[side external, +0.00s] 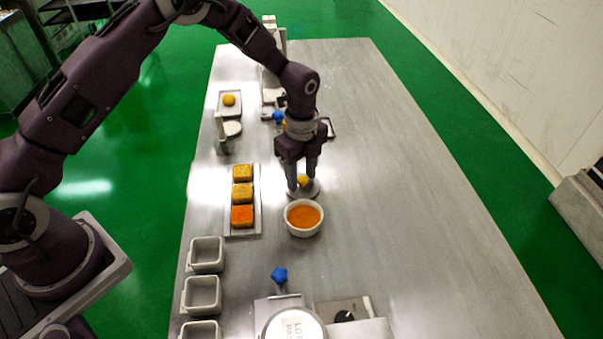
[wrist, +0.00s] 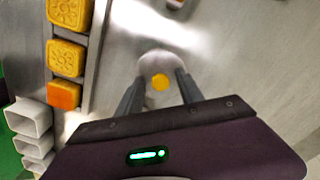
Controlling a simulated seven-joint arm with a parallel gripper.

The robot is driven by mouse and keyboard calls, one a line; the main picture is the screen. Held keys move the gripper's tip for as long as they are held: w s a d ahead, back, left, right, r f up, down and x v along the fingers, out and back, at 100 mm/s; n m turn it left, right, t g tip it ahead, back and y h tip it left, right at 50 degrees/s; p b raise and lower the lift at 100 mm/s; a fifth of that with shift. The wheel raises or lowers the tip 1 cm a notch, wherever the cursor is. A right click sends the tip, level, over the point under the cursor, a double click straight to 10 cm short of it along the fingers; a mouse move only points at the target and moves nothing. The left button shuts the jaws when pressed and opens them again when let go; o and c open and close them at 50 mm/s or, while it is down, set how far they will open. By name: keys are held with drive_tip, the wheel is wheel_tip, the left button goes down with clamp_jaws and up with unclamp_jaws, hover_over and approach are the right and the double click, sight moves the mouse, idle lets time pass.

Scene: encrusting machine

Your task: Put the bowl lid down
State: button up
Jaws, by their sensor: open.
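The bowl lid (side external: 312,190) is a pale round disc with a yellow-orange knob (side external: 303,180). It appears to lie flat on the steel table just behind the bowl. The white bowl (side external: 303,230), with orange filling, stands open on the table. My gripper (side external: 303,188) points down over the lid, with one finger on each side of the knob. In the wrist view the lid (wrist: 158,62) shows between the fingers, and the gripper (wrist: 160,80) is open with a gap on both sides of the knob.
A tray of square orange-yellow cakes (side external: 242,192) lies left of the bowl. Empty white containers (side external: 205,255) line the left edge. A machine part with a blue knob (side external: 280,275) stands in front, and another machine (side external: 270,85) stands behind. The table's right side is clear.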

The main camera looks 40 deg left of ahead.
wheel_tip(320, 180, up, 13)
wheel_tip(320, 180, up, 7)
drive_tip(key=n+t, duration=0.1)
drive_tip(key=n, duration=0.2)
hover_over(301, 178)
drive_tip(key=s+a, duration=0.1)
drive_tip(key=s, duration=0.3)
drive_tip(key=s+a+r+n+t, duration=0.2)
drive_tip(key=s+a+r+n, duration=0.1)
drive_tip(key=s+r+n, duration=0.4)
drive_tip(key=s+a+r+n+t, duration=0.1)
drive_tip(key=s+n, duration=0.8)
drive_tip(key=s, duration=1)
drive_tip(key=shift+s+a+r+n+t, duration=0.25)
drive_tip(key=shift+a+n+t, duration=0.2)
drive_tip(key=shift+t, duration=0.35)
